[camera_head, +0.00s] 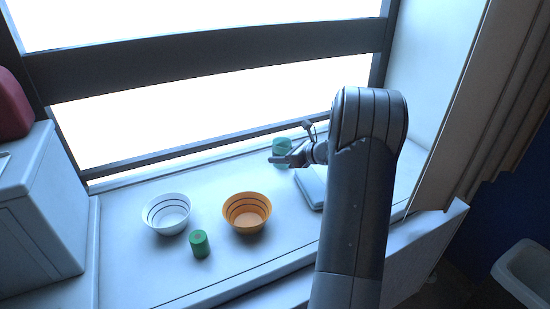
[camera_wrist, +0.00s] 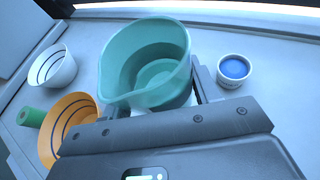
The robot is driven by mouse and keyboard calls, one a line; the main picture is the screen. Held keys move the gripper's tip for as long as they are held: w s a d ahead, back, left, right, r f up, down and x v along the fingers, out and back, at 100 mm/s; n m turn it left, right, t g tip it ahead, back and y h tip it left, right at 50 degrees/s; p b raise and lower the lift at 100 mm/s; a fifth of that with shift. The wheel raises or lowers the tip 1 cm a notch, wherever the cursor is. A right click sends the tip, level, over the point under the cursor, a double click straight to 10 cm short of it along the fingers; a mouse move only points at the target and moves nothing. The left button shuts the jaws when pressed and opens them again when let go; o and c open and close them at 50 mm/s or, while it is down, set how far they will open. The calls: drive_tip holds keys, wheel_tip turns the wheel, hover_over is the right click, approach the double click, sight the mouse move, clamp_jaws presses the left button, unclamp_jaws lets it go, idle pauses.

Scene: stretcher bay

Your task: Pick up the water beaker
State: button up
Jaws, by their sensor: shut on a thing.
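The water beaker (camera_wrist: 146,62), a teal open vessel with a pouring lip, fills the middle of the wrist view. It also shows in the head view (camera_head: 281,146) at the back of the white sill, near the window. My gripper (camera_head: 284,158) is at the beaker and shut on it. In the wrist view, a grey finger shows along the beaker's right side; the other finger is mostly hidden by the beaker. The beaker looks roughly upright. Whether its base is clear of the sill cannot be told.
A white bowl (camera_head: 167,213), an orange bowl (camera_head: 246,212) and a green cylinder (camera_head: 199,243) stand left on the sill (camera_head: 130,268). A pale blue flat item (camera_head: 310,186) lies by my arm. A small white cup with blue contents (camera_wrist: 234,70) stands right of the beaker.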

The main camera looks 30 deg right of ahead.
drive_tip(key=shift+s+d+r, duration=0.45)
drive_tip(key=shift+s+d, duration=0.05)
drive_tip(key=shift+d, duration=0.05)
idle(1.8)
